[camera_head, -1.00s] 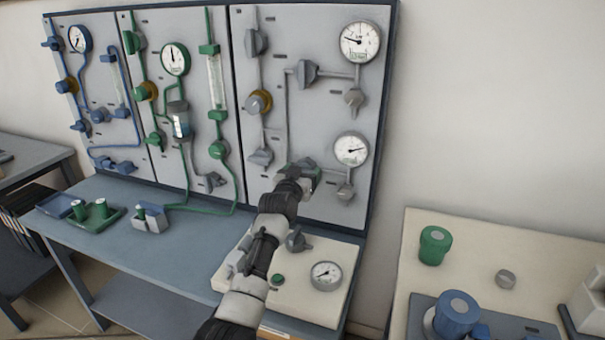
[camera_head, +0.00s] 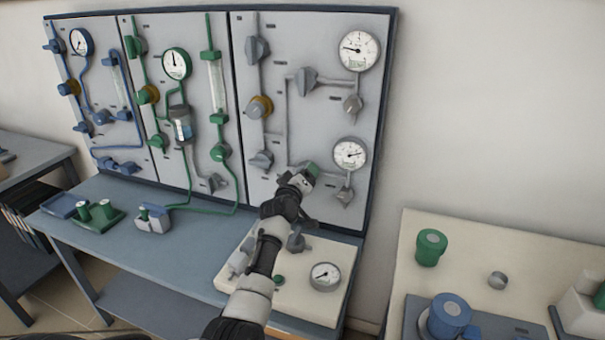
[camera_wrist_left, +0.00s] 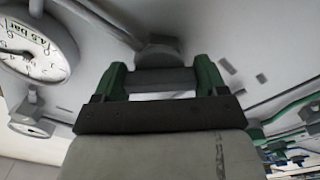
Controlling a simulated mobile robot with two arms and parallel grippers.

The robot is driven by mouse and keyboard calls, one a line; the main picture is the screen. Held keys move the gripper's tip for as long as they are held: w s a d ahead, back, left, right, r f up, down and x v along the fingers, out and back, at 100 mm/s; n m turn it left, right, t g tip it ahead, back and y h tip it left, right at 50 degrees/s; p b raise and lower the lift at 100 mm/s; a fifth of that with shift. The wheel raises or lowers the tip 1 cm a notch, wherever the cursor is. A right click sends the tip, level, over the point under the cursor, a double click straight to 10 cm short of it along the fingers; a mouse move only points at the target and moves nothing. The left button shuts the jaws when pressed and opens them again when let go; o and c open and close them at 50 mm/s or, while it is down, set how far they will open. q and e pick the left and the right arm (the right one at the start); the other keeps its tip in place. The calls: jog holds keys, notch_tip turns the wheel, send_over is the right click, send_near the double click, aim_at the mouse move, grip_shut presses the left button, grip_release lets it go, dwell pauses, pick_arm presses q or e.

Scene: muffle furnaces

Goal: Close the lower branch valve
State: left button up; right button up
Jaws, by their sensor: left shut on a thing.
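The lower branch valve sits on the grey right-hand panel (camera_head: 345,215), on the lower pipe left of the lower gauge (camera_head: 350,153). In the head view my left gripper (camera_head: 310,173) covers it. In the left wrist view its grey handle (camera_wrist_left: 160,80) lies crosswise between the two green fingers of my left gripper (camera_wrist_left: 160,73), which is shut on it. The round valve body (camera_wrist_left: 158,52) shows just beyond the handle. The exact handle angle relative to the pipe is hard to tell. My right gripper is not in view.
The upper branch valve (camera_head: 307,81) and upper gauge (camera_head: 358,49) are above. Grey valves beside the gauges (camera_head: 352,104) are close to the gripper. Below, a cream base (camera_head: 300,300) carries a gauge (camera_head: 325,276). A cream table (camera_head: 465,265) stands right.

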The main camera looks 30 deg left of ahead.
pick_arm(q)
jog(key=n+p, duration=0.1)
jog(key=n, duration=0.3)
jog(key=shift+n, duration=0.3)
jog(key=n+p, duration=0.1)
jog(key=n, duration=0.3)
jog(key=shift+n, duration=0.4)
jog(key=o, duration=0.9)
jog(key=p+v, duration=0.1)
jog(key=v, duration=0.9)
jog(key=shift+s, duration=0.4)
